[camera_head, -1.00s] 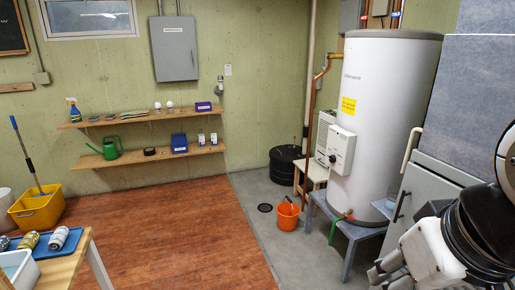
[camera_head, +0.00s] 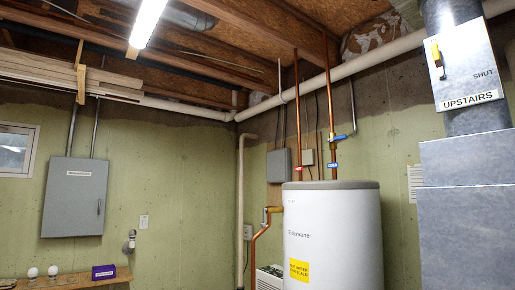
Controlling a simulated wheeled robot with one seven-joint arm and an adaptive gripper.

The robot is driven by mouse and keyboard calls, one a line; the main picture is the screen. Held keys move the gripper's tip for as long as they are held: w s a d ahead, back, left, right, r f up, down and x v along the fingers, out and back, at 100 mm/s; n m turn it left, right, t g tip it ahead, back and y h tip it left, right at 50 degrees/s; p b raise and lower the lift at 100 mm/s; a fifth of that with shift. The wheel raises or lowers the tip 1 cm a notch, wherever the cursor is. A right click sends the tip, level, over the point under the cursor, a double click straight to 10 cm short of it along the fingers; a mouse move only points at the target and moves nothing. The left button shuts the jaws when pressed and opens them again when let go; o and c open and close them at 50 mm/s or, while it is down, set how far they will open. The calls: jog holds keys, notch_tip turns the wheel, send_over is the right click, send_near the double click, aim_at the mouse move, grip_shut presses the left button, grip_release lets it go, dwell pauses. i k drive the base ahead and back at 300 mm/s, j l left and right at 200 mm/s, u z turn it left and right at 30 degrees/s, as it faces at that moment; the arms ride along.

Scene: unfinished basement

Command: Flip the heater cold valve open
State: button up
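The white water heater tank (camera_head: 332,235) stands right of centre, with its lower part below the picture. Two copper pipes rise from its top. The left pipe (camera_head: 298,120) carries a red tag (camera_head: 299,169). The right pipe (camera_head: 329,100) carries a blue tag (camera_head: 332,165). A small valve with a blue lever (camera_head: 340,137) sits on the right pipe above the blue tag. The lever appears to stick out sideways, across the vertical pipe. My gripper is not in this view.
A grey duct at right bears a box (camera_head: 467,65) with a yellow handle and labels "SHUT" and "UPSTAIRS". A white pipe (camera_head: 390,47) runs under the ceiling joists. A grey electrical panel (camera_head: 75,197) hangs on the left wall. A copper gas-like pipe (camera_head: 255,240) bends beside the tank.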

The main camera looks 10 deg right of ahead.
aim_at(344, 136)
jog(key=i+j+z, duration=1.05)
jog(key=j+z, duration=0.15)
jog(key=j, duration=0.1)
